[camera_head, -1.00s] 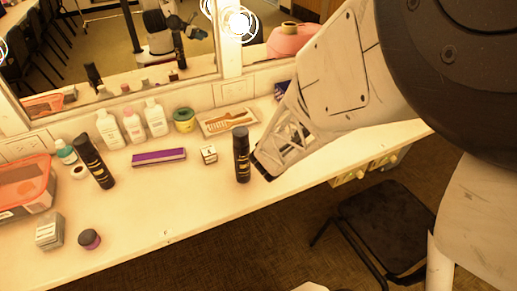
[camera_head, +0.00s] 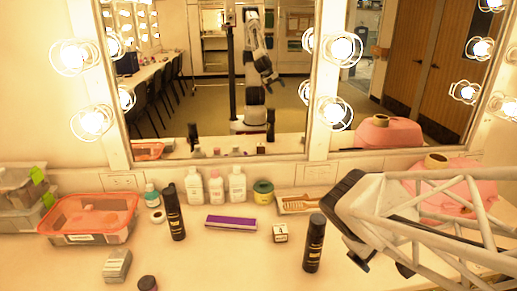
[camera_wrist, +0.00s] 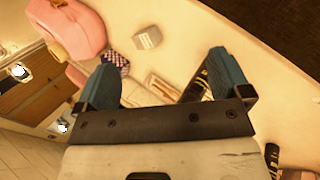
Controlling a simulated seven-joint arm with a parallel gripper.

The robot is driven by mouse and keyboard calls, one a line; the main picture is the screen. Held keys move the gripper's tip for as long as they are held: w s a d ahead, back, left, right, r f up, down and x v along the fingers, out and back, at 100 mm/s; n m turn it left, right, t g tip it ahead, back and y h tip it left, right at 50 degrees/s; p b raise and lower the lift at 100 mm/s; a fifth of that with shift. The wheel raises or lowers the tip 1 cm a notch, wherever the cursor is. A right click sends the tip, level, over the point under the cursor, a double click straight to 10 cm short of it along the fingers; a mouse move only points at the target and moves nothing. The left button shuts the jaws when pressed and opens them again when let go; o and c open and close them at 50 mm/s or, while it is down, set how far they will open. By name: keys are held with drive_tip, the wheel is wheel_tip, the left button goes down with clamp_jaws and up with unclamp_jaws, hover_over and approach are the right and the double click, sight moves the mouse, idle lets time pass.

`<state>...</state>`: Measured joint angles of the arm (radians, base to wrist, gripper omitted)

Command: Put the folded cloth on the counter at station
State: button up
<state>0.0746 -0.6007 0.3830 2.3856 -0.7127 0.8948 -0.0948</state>
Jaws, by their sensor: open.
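I cannot make out a folded cloth for certain. A dark blue and white patterned item (camera_wrist: 115,62) lies beside the pink case in the wrist view; I cannot tell whether it is cloth. The counter (camera_head: 205,262) is a long cream top under the mirrors. My gripper (camera_head: 352,230) is over its right part, just right of a black spray can (camera_head: 314,243). In the wrist view my gripper (camera_wrist: 165,72) has its two blue fingers apart. A black can (camera_wrist: 195,86) shows near the right finger, and nothing is held.
A pink case (camera_head: 455,185) stands at the right. Bottles (camera_head: 216,187), a green-yellow tin (camera_head: 263,192), a brush tray (camera_head: 303,203), a purple bar (camera_head: 231,223), a small white box (camera_head: 280,233) and another black can (camera_head: 174,212) crowd the counter. An orange-lidded tub (camera_head: 88,218) is at left.

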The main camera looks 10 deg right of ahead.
drive_tip(key=s+a+r+m+y, duration=0.2)
drive_tip(key=a+y, duration=0.1)
drive_tip(key=a, duration=0.2)
drive_tip(key=s+a+r+m+y, duration=0.3)
drive_tip(key=a, duration=0.3)
drive_tip(key=shift+s+a+r+t, duration=0.2)
drive_tip(key=shift+s+r+t, duration=0.1)
drive_tip(key=shift+s+t, duration=0.1)
